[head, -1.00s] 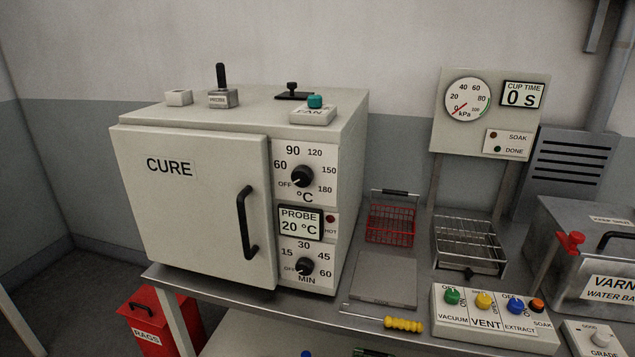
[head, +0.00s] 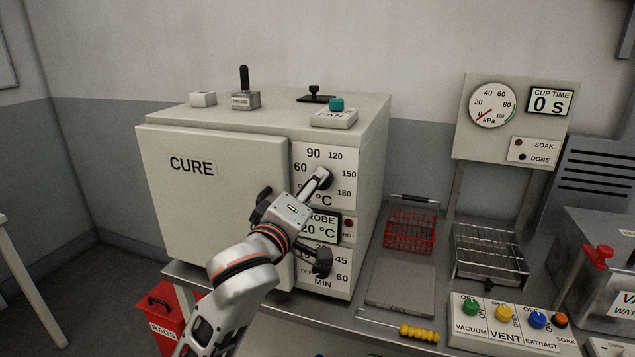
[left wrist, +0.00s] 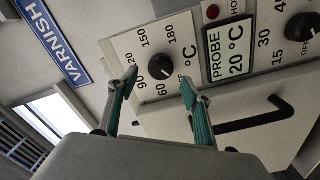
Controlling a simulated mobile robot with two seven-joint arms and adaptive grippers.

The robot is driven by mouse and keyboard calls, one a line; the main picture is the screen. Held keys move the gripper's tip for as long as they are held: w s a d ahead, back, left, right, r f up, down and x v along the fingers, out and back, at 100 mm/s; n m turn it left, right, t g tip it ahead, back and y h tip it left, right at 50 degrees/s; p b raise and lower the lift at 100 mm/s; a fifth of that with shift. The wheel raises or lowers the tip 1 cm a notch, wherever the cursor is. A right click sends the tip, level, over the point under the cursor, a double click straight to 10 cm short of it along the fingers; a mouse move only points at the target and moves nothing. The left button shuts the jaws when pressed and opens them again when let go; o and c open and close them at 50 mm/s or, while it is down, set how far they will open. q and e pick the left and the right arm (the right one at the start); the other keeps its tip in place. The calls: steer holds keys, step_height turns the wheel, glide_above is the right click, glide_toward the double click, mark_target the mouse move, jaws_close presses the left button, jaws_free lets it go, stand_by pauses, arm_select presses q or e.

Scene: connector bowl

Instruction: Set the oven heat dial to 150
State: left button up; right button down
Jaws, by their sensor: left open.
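The oven (head: 215,210), marked CURE, has its door shut. Its black heat dial shows in the left wrist view (left wrist: 161,67), with its white mark toward OFF. In the head view the heat dial (head: 327,181) is partly covered by my left gripper (head: 313,186). In the wrist view my left gripper (left wrist: 158,82) is open, with one fingertip on each side of the dial's outline and nothing held. I cannot tell whether the fingers touch the dial. My right gripper is not in view.
Below the heat dial are the probe display (left wrist: 229,50), reading 20 °C, and the timer dial (left wrist: 301,27). The black door handle (left wrist: 250,122) sticks out close by. A fan switch (head: 335,114) stands on top. A red basket (head: 411,230) stands to the right.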

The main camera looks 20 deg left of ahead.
arm_select(q)
steer(key=w, duration=0.4)
steer(key=shift+w+d, duration=0.1)
steer(key=shift+w, duration=0.25)
steer(key=c, duration=1.1)
